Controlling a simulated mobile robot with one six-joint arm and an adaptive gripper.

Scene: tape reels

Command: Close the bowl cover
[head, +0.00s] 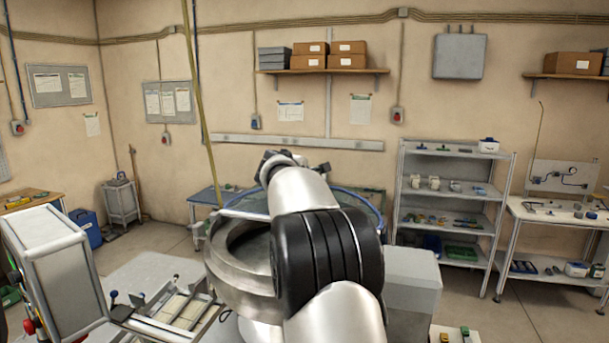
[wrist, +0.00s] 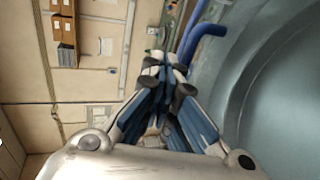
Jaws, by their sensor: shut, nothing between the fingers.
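The bowl (head: 222,268) is a round grey metal vessel with a thick rim, left of my arm in the head view. Its cover (head: 362,200), edged in blue, stands raised behind my arm, which hides much of it. In the wrist view a broad curved teal-grey surface, apparently the cover (wrist: 275,100), fills the right side. A bent blue tube (wrist: 203,33) shows just beyond the fingertips. My gripper (wrist: 165,72) is shut and empty, close beside the tube; whether they touch cannot be told. In the head view my gripper (head: 282,158) is partly hidden behind my wrist.
A grey box-shaped cabinet (head: 52,262) and a bench with trays (head: 172,308) stand at the left. A grey box (head: 412,285) stands right of my arm. Shelves (head: 455,190) and a workbench (head: 560,215) line the right. Open floor shows between them.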

